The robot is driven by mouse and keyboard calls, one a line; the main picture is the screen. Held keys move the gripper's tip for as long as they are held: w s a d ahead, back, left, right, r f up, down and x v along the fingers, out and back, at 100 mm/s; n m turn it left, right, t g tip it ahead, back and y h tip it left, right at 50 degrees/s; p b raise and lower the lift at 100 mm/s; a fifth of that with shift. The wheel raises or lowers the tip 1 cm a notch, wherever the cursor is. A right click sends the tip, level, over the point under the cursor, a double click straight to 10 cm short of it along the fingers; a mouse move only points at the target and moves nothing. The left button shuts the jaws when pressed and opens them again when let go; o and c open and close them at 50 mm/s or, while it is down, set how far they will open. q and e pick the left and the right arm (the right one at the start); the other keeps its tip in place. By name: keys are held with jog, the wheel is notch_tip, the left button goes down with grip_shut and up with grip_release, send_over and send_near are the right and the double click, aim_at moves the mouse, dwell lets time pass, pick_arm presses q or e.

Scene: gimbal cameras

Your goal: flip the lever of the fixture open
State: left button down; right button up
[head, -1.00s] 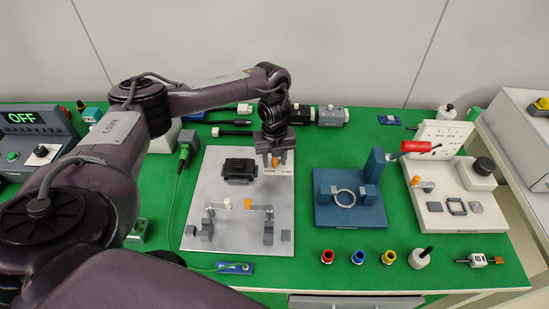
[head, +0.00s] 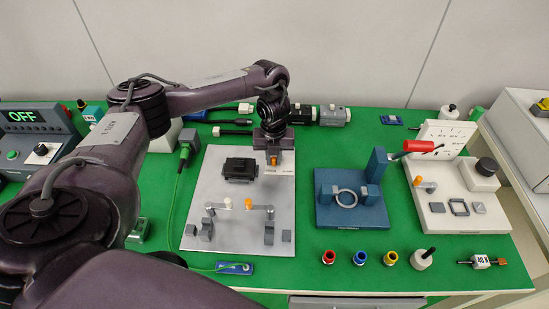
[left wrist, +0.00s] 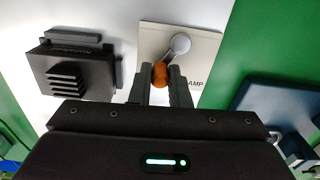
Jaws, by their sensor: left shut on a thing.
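My left gripper (head: 273,160) is shut on the orange knob (head: 273,158) of a small lever at the back right of the grey plate. In the left wrist view the fingers (left wrist: 160,88) close on both sides of the orange knob (left wrist: 160,75). The lever's round grey end (left wrist: 180,44) shows just beyond it, over a pale label plate (left wrist: 208,50) whose visible letters read "AMP". The fingers hide part of the lever and its base. My right gripper is not in view.
A black finned block (head: 240,169) stands left of the gripper on the grey plate (head: 222,185). A blue fixture with a red handle (head: 416,146) stands right.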

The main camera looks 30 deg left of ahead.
aim_at(273, 158)
pick_arm(q)
jog(key=c, duration=1.4)
grip_release()
jog(key=shift+o, duration=0.2)
jog(key=shift+r, duration=0.1)
jog(key=shift+r, duration=0.35)
notch_tip(273, 158, up, 7)
jog(key=shift+r+p, duration=0.1)
jog(key=shift+p, duration=0.85)
jog(key=shift+f, duration=0.2)
